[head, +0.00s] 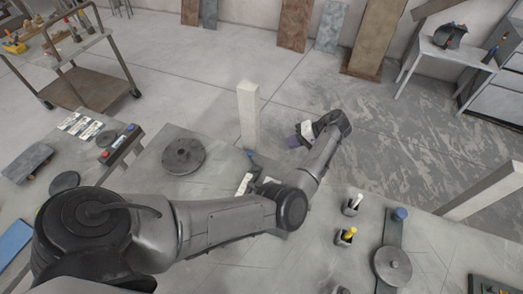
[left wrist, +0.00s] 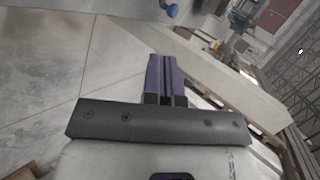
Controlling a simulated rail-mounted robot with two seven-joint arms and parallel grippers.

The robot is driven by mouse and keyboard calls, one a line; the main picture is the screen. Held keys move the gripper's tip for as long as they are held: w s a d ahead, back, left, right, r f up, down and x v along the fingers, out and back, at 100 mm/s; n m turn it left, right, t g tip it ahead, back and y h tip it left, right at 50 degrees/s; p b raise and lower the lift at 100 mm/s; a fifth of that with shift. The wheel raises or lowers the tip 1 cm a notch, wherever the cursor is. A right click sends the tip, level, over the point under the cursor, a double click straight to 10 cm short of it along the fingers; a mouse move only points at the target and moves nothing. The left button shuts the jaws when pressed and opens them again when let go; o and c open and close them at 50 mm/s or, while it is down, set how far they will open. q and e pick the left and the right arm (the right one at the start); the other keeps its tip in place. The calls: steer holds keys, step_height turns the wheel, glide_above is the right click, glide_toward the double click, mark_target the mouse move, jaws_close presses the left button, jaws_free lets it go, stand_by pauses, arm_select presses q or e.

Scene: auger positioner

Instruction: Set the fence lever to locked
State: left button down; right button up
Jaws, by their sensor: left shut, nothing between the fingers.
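My left gripper (head: 294,142) is at the end of the arm that reaches in from the left, beyond the middle of the work table. Its purple fingers are closed together and empty; they also show in the left wrist view (left wrist: 165,78). Small levers stand on the table to the right of my arm: one with a white handle (head: 353,202) and one with a yellow handle (head: 346,235). A blue knob (head: 400,213) sits on a dark bar beside them. I cannot tell which is the fence lever. The gripper is apart from all of these. My right gripper is not visible.
A pale upright post (head: 248,115) stands behind my forearm. A round dark disc (head: 183,155) lies on the table left of it, and another disc (head: 393,267) lies at lower right. A pale beam (head: 485,190) is at right. A cart (head: 78,85) stands at back left.

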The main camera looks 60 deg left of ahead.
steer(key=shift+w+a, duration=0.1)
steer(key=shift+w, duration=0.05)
arm_select(q)
steer(key=x, duration=1.2)
steer(key=shift+s+a+r, duration=0.1)
steer(key=shift+a+r, duration=0.15)
steer(key=shift+r, duration=0.1)
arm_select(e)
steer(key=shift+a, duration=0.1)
arm_select(q)
steer(key=shift+s+a+f, duration=0.2)
steer(key=shift+s+a, duration=0.35)
steer(key=shift+s, duration=0.2)
